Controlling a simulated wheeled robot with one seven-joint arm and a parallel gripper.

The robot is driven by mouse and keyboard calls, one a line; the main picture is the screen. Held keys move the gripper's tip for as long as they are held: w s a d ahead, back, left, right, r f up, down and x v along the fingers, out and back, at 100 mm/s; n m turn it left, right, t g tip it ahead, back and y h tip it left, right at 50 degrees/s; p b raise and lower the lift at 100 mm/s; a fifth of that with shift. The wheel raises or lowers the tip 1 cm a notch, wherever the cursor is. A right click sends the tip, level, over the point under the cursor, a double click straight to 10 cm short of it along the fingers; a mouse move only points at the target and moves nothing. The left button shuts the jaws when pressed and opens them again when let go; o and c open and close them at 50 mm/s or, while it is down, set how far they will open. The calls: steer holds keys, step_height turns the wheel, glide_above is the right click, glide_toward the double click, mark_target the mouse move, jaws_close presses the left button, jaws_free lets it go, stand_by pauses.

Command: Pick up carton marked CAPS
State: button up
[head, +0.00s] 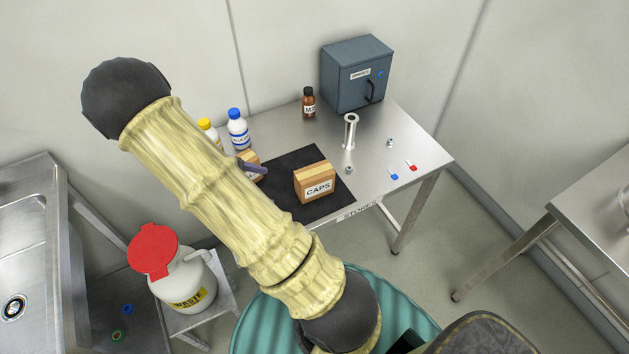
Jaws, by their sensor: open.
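My gripper does not show; my arm crosses the view left of the CAPS carton.
On the steel table (408,148) stand blue-capped (238,130) and yellow-capped (209,130) bottles, a brown bottle (308,102), a grey cabinet (357,75) and a metal cylinder (350,131). Small red and blue pieces lie right. A waste container (185,279) stands lower left, by a sink (35,240).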

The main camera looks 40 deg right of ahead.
steer(key=w+n+h, duration=0.1)
steer(key=w+d+n+h, duration=0.1)
steer(key=w+f+h, duration=0.1)
steer(key=shift+d+n+t, duration=0.3)
steer(key=shift+d+n, duration=0.05)
steer(key=shift+n, duration=0.05)
steer(key=p, duration=0.3)
glide_toward(312, 172)
steer(key=x, duration=0.5)
steer(key=shift+s+d, duration=0.25)
steer(key=shift+p+x, duration=1.35)
steer(key=shift+x, duration=1.3)
steer(key=shift+w+f, duration=0.1)
